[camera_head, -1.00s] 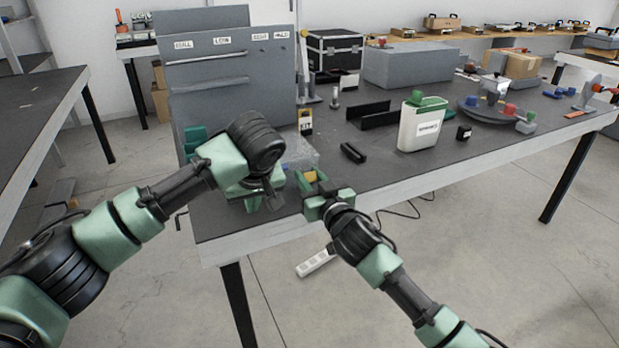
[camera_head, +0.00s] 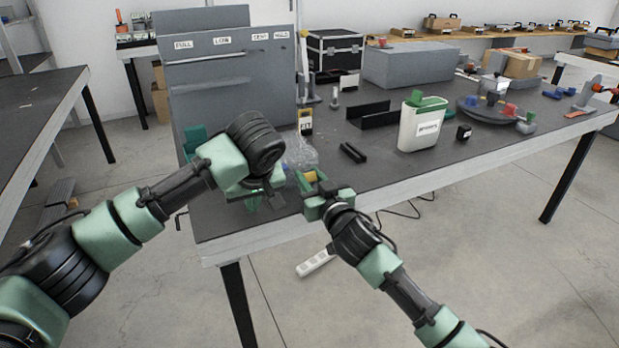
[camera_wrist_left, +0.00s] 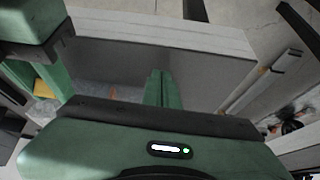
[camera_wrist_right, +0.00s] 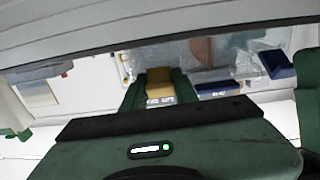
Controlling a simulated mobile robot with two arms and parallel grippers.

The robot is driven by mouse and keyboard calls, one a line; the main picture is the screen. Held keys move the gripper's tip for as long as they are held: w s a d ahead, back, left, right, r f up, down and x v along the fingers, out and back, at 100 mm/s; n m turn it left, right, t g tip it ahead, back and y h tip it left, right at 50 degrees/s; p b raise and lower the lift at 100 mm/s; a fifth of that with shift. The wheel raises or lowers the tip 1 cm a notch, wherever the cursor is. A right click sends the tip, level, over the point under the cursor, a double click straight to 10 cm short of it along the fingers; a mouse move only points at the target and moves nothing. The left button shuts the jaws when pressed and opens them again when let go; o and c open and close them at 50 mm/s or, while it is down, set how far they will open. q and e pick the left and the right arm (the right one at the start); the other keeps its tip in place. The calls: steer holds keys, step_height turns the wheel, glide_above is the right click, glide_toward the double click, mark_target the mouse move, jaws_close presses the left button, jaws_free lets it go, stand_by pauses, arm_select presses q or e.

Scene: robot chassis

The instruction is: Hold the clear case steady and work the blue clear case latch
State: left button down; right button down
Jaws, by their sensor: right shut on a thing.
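The clear case (camera_head: 300,152) is on the near left part of the table, partly hidden behind my left gripper. It also shows in the right wrist view (camera_wrist_right: 200,52), with a dark blue latch (camera_wrist_right: 215,88) along its near edge and another blue piece (camera_wrist_right: 277,64) to the right. My right gripper (camera_head: 307,178) is at the table's front edge, shut on a yellow piece (camera_wrist_right: 159,84) at the case edge, left of the blue latch. My left gripper (camera_wrist_left: 163,88) has its fingers together with nothing visible between them. It is above the table edge, left of my right gripper.
A grey panel cabinet (camera_head: 230,62) stands behind the case. A black channel (camera_head: 375,115), a small black part (camera_head: 353,152) and a white jug with a green top (camera_head: 422,128) are to the right. A round tray (camera_head: 490,112) is farther right. The table's front right is clear.

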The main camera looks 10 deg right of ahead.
stand_by(0.4)
arm_select(q)
steer(key=shift+w+a+r, duration=0.2)
steer(key=shift+w+r, duration=0.25)
steer(key=shift+w, duration=0.3)
steer(key=shift+w+a+r, duration=0.2)
steer(key=shift+w+r, duration=0.2)
steer(key=shift+w, duration=0.35)
steer(key=s+d+r, duration=0.1)
steer(key=s+r, duration=0.2)
steer(key=s, duration=0.3)
steer(key=shift+d, duration=0.3)
steer(key=shift+w, duration=0.1)
arm_select(e)
steer(key=c, duration=0.5)
jaws_free()
arm_select(q)
steer(key=shift+r, duration=0.1)
arm_select(e)
steer(key=shift+s, duration=0.1)
